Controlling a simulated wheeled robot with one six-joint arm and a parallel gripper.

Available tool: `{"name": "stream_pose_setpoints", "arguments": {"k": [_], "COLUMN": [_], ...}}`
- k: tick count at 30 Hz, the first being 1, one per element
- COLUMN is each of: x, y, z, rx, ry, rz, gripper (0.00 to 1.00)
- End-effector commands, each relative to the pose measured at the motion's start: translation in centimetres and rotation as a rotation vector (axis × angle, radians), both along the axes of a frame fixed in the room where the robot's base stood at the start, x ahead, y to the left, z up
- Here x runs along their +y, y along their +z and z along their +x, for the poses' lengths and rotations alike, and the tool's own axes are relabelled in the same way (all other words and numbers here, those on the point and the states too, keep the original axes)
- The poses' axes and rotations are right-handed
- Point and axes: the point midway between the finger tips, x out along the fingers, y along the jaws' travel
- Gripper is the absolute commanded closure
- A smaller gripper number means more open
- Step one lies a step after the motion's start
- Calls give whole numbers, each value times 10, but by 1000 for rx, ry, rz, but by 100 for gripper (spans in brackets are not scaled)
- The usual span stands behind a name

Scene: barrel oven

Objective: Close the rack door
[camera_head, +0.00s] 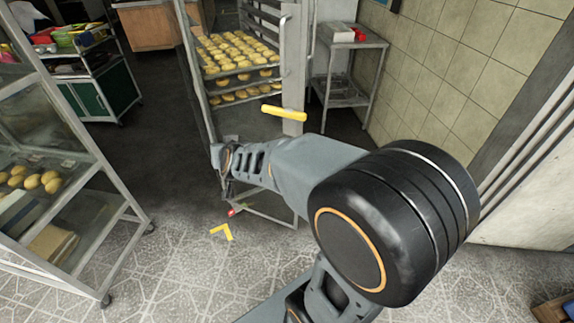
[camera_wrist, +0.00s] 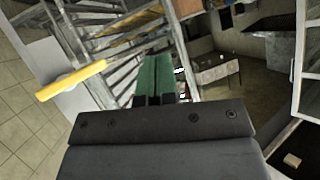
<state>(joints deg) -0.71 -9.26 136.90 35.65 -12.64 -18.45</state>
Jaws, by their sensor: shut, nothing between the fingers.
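The baking rack (camera_head: 195,70) stands at the top middle of the head view, with trays of round buns (camera_head: 238,50) inside. Its grey door (camera_head: 296,60) shows as a narrow upright panel at the rack's right side and looks open. A yellow handle (camera_head: 284,112) sticks out from it. The handle also shows in the wrist view (camera_wrist: 70,80), left of my gripper. My gripper (camera_wrist: 157,60) has its green fingers together and empty, pointing at the rack's bars, apart from the handle. In the head view my arm hides part of the door's lower area and most of the gripper.
Another wheeled rack (camera_head: 75,215) with buns stands at the left. A metal side table (camera_head: 350,60) and a tiled wall (camera_head: 465,60) are at the right. A green cart (camera_head: 95,92) is at the back left. Dark floor lies open between the racks.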

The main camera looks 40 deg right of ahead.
Motion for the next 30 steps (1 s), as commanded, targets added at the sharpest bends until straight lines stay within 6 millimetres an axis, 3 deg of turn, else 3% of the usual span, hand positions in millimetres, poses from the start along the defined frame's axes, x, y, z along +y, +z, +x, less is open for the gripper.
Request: {"name": "stream_pose_setpoints", "arguments": {"k": [1,5,9,12,20,30], "x": [-14,-56,-94,-112,-136,-185], "y": [-44,-86,-123,-141,-158,-159], "z": [13,26,20,11,-3,24], "rx": [-55,-183,-250,-269,-279,-280], "ry": [-84,-325,-553,-675,-826,-838], "rz": [-23,-120,-250,-334,-449,-457], "gripper": [100,100,100,100,100,100]}}
